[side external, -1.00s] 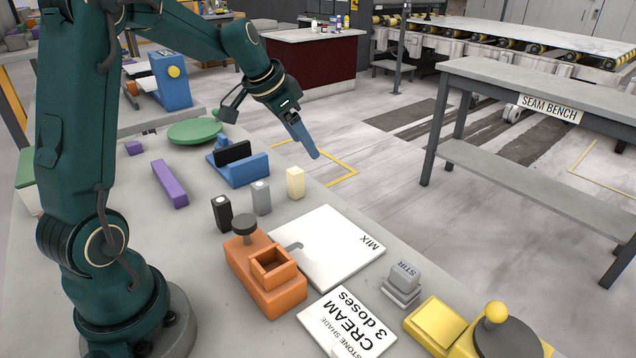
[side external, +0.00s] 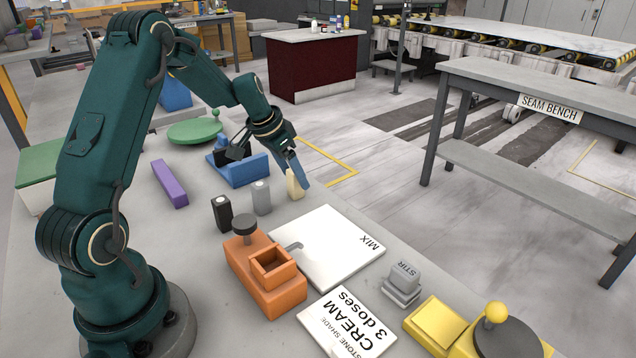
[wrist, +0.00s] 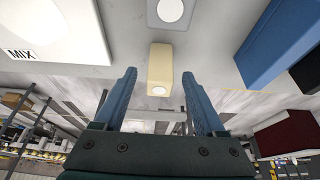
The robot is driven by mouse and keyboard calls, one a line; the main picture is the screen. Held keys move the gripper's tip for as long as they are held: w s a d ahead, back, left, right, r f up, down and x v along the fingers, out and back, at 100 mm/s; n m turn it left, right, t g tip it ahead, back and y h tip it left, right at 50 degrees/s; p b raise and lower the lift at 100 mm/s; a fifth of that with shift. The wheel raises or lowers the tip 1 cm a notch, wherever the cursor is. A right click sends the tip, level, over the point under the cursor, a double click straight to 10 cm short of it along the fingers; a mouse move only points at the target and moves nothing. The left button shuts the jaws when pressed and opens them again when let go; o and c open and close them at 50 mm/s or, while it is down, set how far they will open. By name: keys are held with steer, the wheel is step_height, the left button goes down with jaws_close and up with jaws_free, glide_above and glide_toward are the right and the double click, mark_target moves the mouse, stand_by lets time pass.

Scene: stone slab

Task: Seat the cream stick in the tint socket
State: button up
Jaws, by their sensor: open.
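The cream stick (side external: 293,187) stands upright on the slab, to the right of the grey and black sticks. My gripper (side external: 300,178) is open and has come down at the cream stick, with a blue finger partly in front of it. In the wrist view the cream stick (wrist: 160,72) shows ahead of and between the two open fingers (wrist: 159,78), with a gap on both sides. An orange block with a square, open-topped socket (side external: 271,262) sits at the slab's middle front; this looks like the tint socket, and I see no stick in it.
The grey stick (side external: 261,197) and black stick (side external: 221,213) stand close by on the left. A blue holder (side external: 245,172) lies behind. The white MIX board (side external: 340,255), grey STIR block (side external: 402,284), CREAM card (side external: 325,325) and yellow block (side external: 434,322) lie toward the front right.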

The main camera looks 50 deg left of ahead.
steer(key=shift+c, duration=0.3)
jaws_close()
